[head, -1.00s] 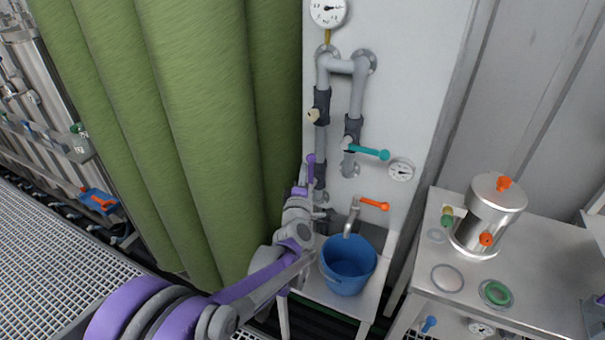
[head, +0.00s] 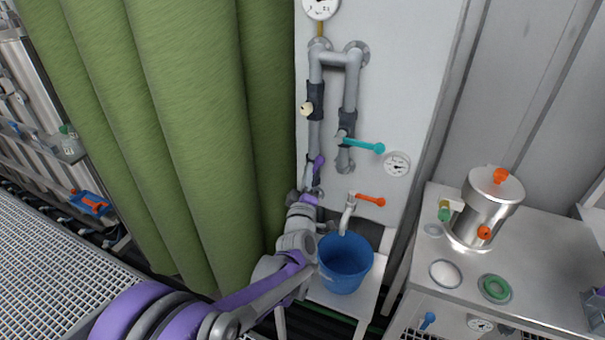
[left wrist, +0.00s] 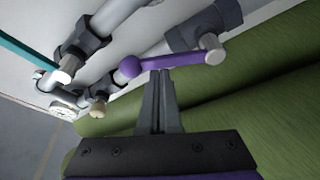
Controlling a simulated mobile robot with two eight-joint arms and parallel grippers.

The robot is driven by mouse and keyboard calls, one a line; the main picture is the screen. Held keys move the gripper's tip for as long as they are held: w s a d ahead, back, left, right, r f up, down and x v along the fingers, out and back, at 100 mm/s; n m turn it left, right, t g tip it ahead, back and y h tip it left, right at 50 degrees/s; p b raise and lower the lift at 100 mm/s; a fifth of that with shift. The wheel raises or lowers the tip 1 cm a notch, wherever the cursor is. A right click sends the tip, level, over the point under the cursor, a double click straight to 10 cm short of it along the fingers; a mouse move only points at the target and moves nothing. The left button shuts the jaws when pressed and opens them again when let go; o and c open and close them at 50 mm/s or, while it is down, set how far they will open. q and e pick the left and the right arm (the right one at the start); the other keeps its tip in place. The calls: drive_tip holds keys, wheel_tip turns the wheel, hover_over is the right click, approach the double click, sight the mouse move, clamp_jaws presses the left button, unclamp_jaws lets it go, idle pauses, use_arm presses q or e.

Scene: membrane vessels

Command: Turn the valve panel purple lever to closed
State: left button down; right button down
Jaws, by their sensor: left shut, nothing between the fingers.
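The purple lever (head: 318,162) is on the left pipe of the white valve panel, low down, and leans up and to the right in the head view. In the left wrist view the purple lever (left wrist: 170,62) runs from its round knob at left to a grey pivot at right. My left gripper (head: 309,184) is at the lever, partly hidden by my own wrist. Its fingers (left wrist: 161,76) are shut and empty, with their tips against or very close to the lever's side near the knob; I cannot tell if they touch. My right gripper is not in view.
A teal lever (head: 363,145), an orange lever (head: 369,199) and a cream knob (head: 306,109) are also on the panel. A blue bucket (head: 344,264) stands below the tap. A green curtain (head: 190,130) hangs close on the left. A steel table (head: 541,262) is at right.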

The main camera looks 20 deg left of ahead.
use_arm(q)
drive_tip(key=m, duration=0.1)
drive_tip(key=d+f+m+t+b, duration=0.1)
drive_tip(key=m, duration=0.1)
drive_tip(key=shift+d+h, duration=0.3)
drive_tip(key=shift+h, duration=0.1)
drive_tip(key=d+f+m+h+b, duration=0.1)
drive_tip(key=m, duration=0.2)
drive_tip(key=d+f+m+t+h+b, duration=0.1)
drive_tip(key=m+h, duration=0.1)
drive_tip(key=m, duration=0.2)
drive_tip(key=f+m+h+b, duration=0.1)
drive_tip(key=m, duration=0.2)
drive_tip(key=shift+s+d+f+m+b, duration=0.1)
drive_tip(key=shift+d+f+m+b, duration=0.3)
drive_tip(key=shift+f, duration=0.15)
